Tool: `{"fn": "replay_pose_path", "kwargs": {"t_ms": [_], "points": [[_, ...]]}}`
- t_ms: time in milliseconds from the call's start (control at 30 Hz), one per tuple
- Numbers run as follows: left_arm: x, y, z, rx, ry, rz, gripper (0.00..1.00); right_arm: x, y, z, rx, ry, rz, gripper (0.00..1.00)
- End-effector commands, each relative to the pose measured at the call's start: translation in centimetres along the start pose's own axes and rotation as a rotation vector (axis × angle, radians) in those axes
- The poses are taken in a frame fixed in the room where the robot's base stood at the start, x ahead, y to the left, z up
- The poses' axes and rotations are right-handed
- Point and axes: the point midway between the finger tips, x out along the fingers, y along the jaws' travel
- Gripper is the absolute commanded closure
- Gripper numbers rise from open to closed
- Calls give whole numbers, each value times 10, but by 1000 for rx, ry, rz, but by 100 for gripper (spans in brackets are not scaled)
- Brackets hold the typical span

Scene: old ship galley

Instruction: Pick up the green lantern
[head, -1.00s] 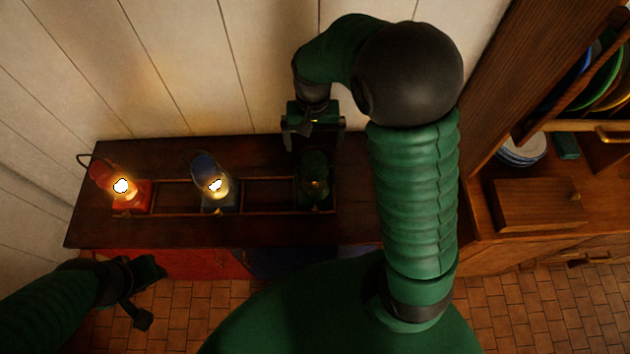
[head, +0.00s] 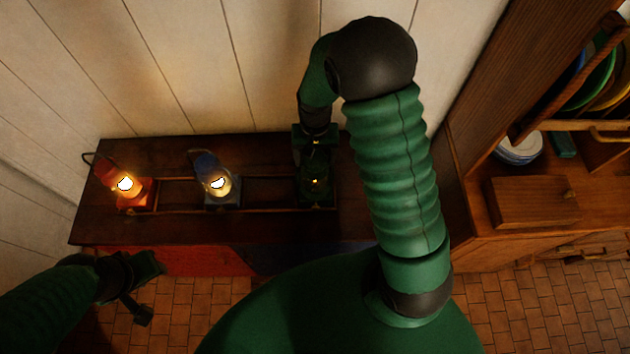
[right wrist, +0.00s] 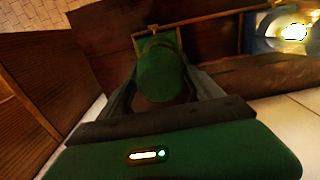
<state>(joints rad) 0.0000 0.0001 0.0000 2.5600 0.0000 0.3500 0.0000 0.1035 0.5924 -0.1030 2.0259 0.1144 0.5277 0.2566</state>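The green lantern (head: 316,186) stands unlit at the right end of a wooden rack on the dark cabinet top. My right gripper (head: 315,158) is at the lantern's upper part and partly covers it in the head view. In the right wrist view the green lantern's rounded top (right wrist: 160,75) lies between the two dark fingers of my right gripper (right wrist: 161,84). The fingers are spread on either side of it, and I see no clear grip. My left gripper (head: 148,291) is open and empty, low in front of the cabinet's left end.
A lit red lantern (head: 138,195) and a lit blue lantern (head: 218,190) stand in the same rack to the left. A plank wall (head: 200,70) rises close behind. A wooden sideboard (head: 500,230) with a box (head: 535,203) and bowls (head: 520,148) stands right.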

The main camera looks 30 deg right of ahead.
Motion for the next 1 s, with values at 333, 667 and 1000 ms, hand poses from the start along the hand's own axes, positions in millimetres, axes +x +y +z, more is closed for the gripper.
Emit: {"fn": "replay_pose_path", "kwargs": {"t_ms": [333, 667, 1000], "points": [[0, 0, 0, 0, 0, 0, 64, 0, 0, -1, 0, 1, -1, 80], [0, 0, 0, 0, 0, 0, 64, -1, 0, -2, 0, 4, -2, 97], [6, 0, 1, 0, 0, 0, 64, -17, 0, -3, 0, 7, -3, 97]]}}
